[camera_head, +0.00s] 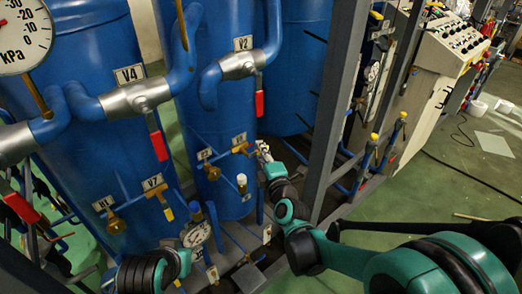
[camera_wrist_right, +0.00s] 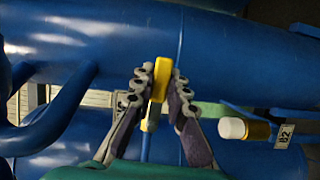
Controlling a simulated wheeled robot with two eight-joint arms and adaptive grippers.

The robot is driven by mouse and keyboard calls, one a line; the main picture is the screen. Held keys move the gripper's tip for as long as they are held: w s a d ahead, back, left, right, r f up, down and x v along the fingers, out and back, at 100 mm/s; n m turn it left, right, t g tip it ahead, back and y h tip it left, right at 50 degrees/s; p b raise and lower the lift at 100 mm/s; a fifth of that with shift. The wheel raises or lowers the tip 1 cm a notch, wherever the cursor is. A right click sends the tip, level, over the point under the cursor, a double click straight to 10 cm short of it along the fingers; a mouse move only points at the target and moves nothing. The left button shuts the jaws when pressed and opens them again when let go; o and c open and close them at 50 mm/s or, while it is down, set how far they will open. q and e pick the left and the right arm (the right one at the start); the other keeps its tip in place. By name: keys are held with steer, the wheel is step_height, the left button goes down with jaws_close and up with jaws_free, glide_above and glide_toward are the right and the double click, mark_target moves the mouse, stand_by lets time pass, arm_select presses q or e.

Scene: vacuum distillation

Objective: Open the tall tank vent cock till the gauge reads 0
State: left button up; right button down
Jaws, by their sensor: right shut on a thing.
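My right gripper (camera_head: 262,150) reaches the front of a tall blue tank (camera_head: 215,110), beside a brass cock (camera_head: 241,148) under a small tag that is too small to read surely. In the right wrist view, the fingers (camera_wrist_right: 158,88) are shut on a yellow handle (camera_wrist_right: 160,81), with the blue tank wall behind it. The cock's body is mostly hidden there. A large white kPa gauge (camera_head: 22,38) is cut off at the upper left. Its marks -10, -20 and -30 show, but its needle is not clear.
Red-handled valves V4 (camera_head: 130,75) and V2 (camera_head: 243,44) sit on pipes above. A grey frame post (camera_head: 335,110) stands close right of my right gripper.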

steer(key=c, duration=1.5)
jaws_free()
steer(key=shift+s, duration=0.1)
steer(key=v, duration=1.1)
steer(key=shift+s+d, duration=0.1)
steer(key=shift+s, duration=0.3)
steer(key=shift+f, duration=0.1)
